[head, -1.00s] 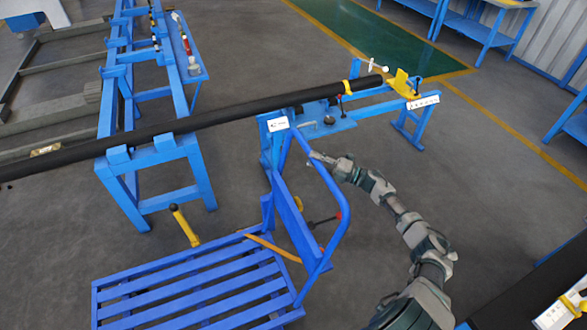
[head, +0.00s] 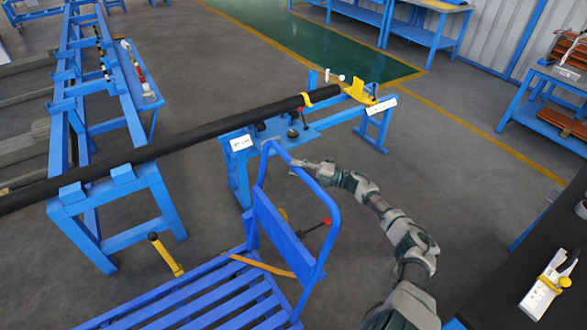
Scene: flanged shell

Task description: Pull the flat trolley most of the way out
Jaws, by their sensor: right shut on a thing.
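The blue flat trolley (head: 222,299) stands at the bottom middle of the head view, with a slatted deck and an upright tubular handle (head: 331,217). The lower part of the deck is cut off by the picture's edge. My right gripper (head: 297,164) is shut on the handle near its upper curve, with the arm reaching in from the bottom right. The fingertips are small and partly hidden against the tube. My left gripper is not in view.
A long black pipe (head: 215,128) lies across blue stands (head: 130,205) behind the trolley. A dark bench (head: 540,255) is at the right. Grey floor (head: 465,185) lies open between arm and bench.

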